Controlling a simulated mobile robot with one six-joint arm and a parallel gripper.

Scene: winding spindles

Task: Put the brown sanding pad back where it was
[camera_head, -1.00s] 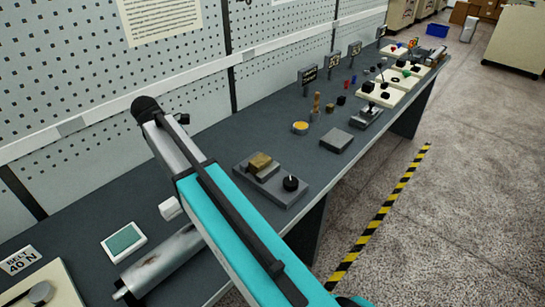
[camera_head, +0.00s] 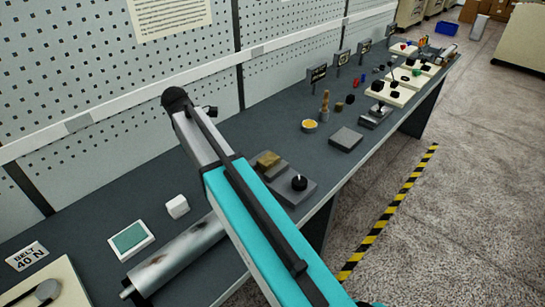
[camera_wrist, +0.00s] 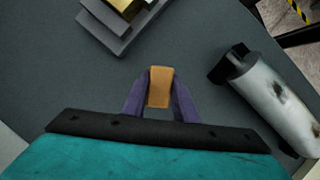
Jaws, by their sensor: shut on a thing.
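The brown sanding pad (camera_wrist: 159,87) is a small orange-brown block in the wrist view. My gripper (camera_wrist: 159,92) is shut on it, with one purple finger at each side. Below the pad the dark grey bench top (camera_wrist: 65,75) is bare, and I cannot tell how high the pad is above it. In the head view my arm hides the gripper and the pad.
A grey fixture with a brass-coloured block (camera_head: 267,160) and black knob (camera_head: 299,182) lies beyond my arm. A stained metal roller (camera_head: 178,254) lies near; it also shows in the wrist view (camera_wrist: 275,100). A white block (camera_head: 177,206) and green pad (camera_head: 129,238) lie left.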

